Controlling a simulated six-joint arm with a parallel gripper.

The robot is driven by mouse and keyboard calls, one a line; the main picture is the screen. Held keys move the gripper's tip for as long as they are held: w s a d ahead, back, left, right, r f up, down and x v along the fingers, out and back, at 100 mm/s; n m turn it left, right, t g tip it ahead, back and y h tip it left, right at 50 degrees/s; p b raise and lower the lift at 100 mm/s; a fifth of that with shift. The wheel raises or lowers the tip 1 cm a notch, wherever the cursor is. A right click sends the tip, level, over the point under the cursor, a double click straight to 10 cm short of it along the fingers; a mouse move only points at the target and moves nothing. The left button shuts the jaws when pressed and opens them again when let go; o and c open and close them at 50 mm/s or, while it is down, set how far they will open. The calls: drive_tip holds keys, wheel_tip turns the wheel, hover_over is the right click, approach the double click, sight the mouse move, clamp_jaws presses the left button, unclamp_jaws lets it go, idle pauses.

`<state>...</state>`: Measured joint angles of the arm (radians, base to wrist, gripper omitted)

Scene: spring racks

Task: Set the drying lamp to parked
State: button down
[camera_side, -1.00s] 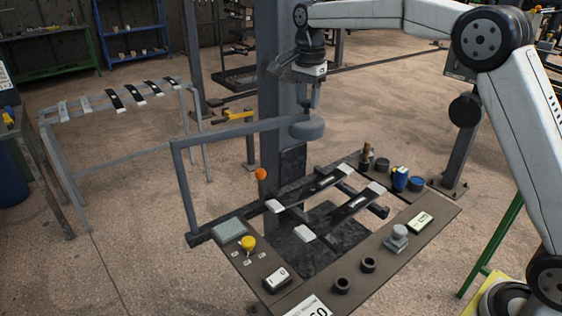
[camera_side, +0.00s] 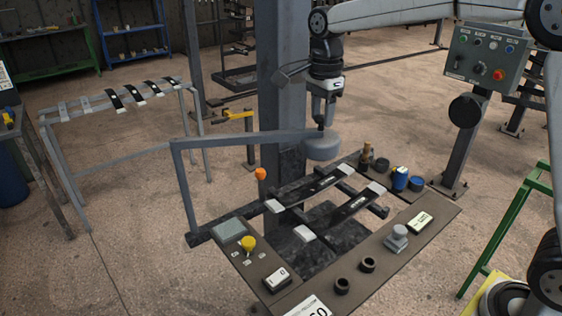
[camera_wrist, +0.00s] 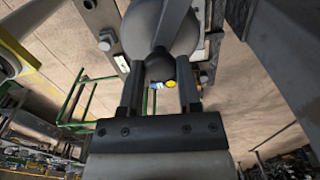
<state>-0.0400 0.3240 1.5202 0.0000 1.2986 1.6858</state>
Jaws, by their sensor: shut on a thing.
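The drying lamp has a round grey head (camera_side: 322,148) on a long grey swing arm (camera_side: 245,140), carried by an upright post (camera_side: 183,190) at the left of the rack. My gripper (camera_side: 323,122) is shut on the top of the lamp head, above the far part of the rack. The exact grip point is partly hidden by the fingers. No marking for a parked position can be made out.
Black springs with white ends (camera_side: 352,204) lie across the dark rack below the lamp. A thick grey column (camera_side: 283,80) stands close behind the lamp arm. An orange ball (camera_side: 260,174) is near the rack's left.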

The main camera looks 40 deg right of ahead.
drive_tip(key=s+a+m, duration=0.7)
drive_tip(key=s+a, duration=0.6)
drive_tip(key=a, duration=0.2)
drive_tip(key=shift+s+a+r+m, duration=0.15)
drive_tip(key=shift+a+m, duration=0.1)
drive_tip(key=shift+m, duration=0.15)
drive_tip(key=shift+c, duration=1.5)
unclamp_jaws()
drive_tip(key=shift+r, duration=0.1)
wheel_tip(320, 180, up, 8)
drive_tip(key=shift+f, duration=0.25)
